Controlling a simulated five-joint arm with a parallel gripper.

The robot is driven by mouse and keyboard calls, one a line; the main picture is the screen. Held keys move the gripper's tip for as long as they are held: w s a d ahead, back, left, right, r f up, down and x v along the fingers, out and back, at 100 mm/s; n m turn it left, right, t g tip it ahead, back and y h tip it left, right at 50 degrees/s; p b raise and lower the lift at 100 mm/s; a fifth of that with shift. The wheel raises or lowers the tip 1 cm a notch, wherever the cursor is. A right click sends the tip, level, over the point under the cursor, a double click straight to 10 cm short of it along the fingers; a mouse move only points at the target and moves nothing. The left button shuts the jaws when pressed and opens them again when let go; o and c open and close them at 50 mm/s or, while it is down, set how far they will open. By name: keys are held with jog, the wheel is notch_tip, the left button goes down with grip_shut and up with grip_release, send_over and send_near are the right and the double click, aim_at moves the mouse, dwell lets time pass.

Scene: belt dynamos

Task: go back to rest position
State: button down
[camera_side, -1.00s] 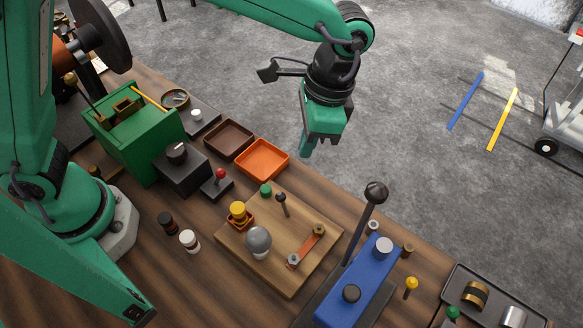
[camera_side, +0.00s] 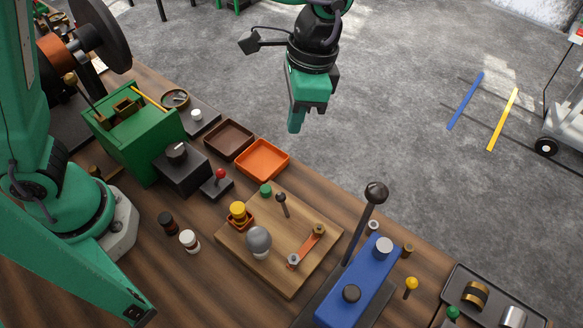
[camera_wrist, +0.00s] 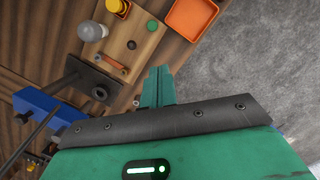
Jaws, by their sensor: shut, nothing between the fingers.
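My gripper (camera_side: 295,122) is green and hangs pointing down, high up and beyond the far edge of the workbench in the side view. Its fingers are together with nothing between them. The shut fingers also show in the wrist view (camera_wrist: 158,82), with the bench and the grey floor below them. The gripper touches nothing.
The wooden bench (camera_side: 130,215) holds an orange tray (camera_side: 262,160), a brown tray (camera_side: 229,139), a green box (camera_side: 135,140) and a wooden board (camera_side: 290,280) with a bulb. A tall lever (camera_side: 365,225) rises from a blue block (camera_side: 340,310).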

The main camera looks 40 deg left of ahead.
jog(key=s+a+r+n+t+h, duration=0.1)
jog(key=a+r+n+t, duration=0.15)
jog(key=a, duration=0.45)
jog(key=s+a+r+n+t+h, duration=0.1)
jog(key=s+a+r+n, duration=0.1)
jog(key=a+r, duration=0.35)
jog(key=s+a+f+n+t, duration=0.1)
jog(key=s+a+n+t, duration=0.1)
jog(key=s+a, duration=0.2)
jog(key=s+a+n+t, duration=0.1)
jog(key=s+a+n, duration=0.1)
jog(key=a, duration=0.6)
jog(key=shift+s+f+t+y, duration=0.35)
jog(key=shift+s+y, duration=0.05)
jog(key=shift+s, duration=0.5)
